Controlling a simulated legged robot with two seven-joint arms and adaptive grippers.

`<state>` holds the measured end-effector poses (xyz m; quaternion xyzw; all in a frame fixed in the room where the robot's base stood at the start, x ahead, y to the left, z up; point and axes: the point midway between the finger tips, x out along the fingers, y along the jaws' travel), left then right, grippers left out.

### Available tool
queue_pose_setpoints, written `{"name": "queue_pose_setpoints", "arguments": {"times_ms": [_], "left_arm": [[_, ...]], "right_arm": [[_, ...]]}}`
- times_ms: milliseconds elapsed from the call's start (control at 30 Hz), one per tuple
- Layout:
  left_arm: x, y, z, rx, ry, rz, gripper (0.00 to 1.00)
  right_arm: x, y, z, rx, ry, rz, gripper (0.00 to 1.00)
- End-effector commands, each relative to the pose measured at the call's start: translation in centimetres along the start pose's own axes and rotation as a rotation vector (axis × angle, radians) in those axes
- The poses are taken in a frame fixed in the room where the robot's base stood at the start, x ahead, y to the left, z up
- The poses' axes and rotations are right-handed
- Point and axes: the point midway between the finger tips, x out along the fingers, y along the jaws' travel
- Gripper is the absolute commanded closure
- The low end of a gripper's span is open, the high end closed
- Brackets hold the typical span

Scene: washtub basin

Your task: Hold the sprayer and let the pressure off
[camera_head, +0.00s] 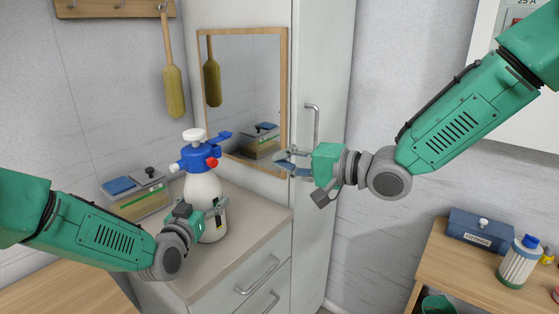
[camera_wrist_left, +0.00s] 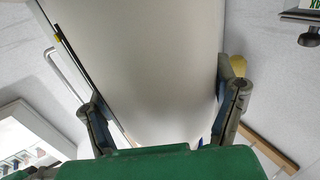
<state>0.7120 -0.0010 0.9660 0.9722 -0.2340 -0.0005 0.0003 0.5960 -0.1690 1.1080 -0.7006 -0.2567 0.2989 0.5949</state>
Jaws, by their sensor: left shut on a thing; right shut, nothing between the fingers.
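The sprayer (camera_head: 201,190) stands upright on the counter, with a white bottle, a blue head (camera_head: 198,157), a white pump handle (camera_head: 194,135) and a small red part (camera_head: 212,162) on the head's right side. My left gripper (camera_head: 214,208) is shut around the lower bottle. In the left wrist view the pale bottle (camera_wrist_left: 150,60) fills the space between its fingers. My right gripper (camera_head: 280,162) is shut and empty, to the right of the blue head and apart from it, in front of the mirror.
A grey-topped counter (camera_head: 255,222) with drawers holds the sprayer. A box with a blue item (camera_head: 120,186) stands behind it at left. A mirror (camera_head: 245,90) and tall cabinet (camera_head: 318,180) are behind. A wooden table (camera_head: 440,265) at right bears a blue box (camera_head: 480,230) and a bottle (camera_head: 519,262).

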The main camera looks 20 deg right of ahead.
Motion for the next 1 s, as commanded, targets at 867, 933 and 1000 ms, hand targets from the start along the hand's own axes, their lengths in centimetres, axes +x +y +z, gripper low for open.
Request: {"name": "queue_pose_setpoints", "arguments": {"times_ms": [867, 933, 1000], "left_arm": [[-7.9, -0.1, 0.2, 0.001, -0.005, -0.002, 0.00], [-9.2, -0.1, 0.2, 0.001, -0.005, -0.001, 0.00], [-10.2, 0.0, 0.2, 0.001, -0.005, -0.001, 0.00]], "right_arm": [[-0.1, 0.0, -0.1, 0.001, 0.000, -0.001, 1.00], [0.0, 0.0, -0.1, 0.001, 0.000, -0.001, 1.00], [0.0, 0.0, -0.1, 0.001, 0.000, -0.001, 1.00]]}}
